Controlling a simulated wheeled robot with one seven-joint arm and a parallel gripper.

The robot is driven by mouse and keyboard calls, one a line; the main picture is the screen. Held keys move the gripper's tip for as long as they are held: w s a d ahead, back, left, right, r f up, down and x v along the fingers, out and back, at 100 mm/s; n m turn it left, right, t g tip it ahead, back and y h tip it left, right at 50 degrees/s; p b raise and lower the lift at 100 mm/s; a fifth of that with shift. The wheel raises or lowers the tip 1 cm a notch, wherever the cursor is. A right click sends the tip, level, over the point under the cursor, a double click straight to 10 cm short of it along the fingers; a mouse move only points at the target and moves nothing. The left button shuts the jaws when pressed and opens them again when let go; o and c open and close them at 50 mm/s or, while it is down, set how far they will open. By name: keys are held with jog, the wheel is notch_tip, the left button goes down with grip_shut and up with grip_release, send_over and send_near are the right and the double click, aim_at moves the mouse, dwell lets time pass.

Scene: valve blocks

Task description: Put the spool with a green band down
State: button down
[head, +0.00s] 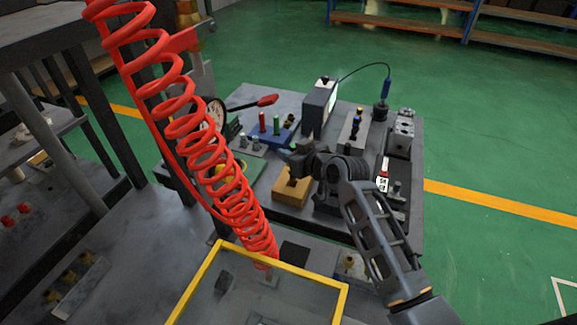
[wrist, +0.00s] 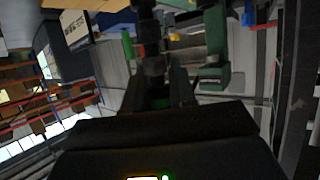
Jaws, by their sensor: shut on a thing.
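My gripper (head: 292,155) is above the near left part of the grey bench, over a tan block (head: 290,192) with a dark recess. In the wrist view, my gripper (wrist: 160,85) is shut on a dark, slim piece, the spool (wrist: 149,35), which points away from the wrist. A little green shows beside it, but the band is hard to make out. In the head view the spool is mostly hidden by my gripper and too small to tell. A blue rack (head: 262,137) behind my gripper carries a red peg (head: 262,122) and a green peg (head: 276,123).
A coiled red hose (head: 205,150) hangs on the left, in front of a dial gauge. A grey upright box (head: 319,107), a block with coloured pegs (head: 353,131) and a grey metal block (head: 401,134) stand farther back. A yellow-edged panel (head: 215,262) is nearest.

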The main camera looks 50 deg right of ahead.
jog(key=shift+s+a+f, duration=0.1)
jog(key=shift+a+f, duration=0.25)
jog(key=shift+a, duration=0.05)
jog(key=shift+f+b, duration=1.45)
jog(key=shift+f, duration=0.35)
jog(key=shift+f, duration=0.15)
jog(key=c, duration=0.9)
grip_release()
jog(key=shift+s, duration=0.1)
jog(key=b+v, duration=0.1)
jog(key=v, duration=1.1)
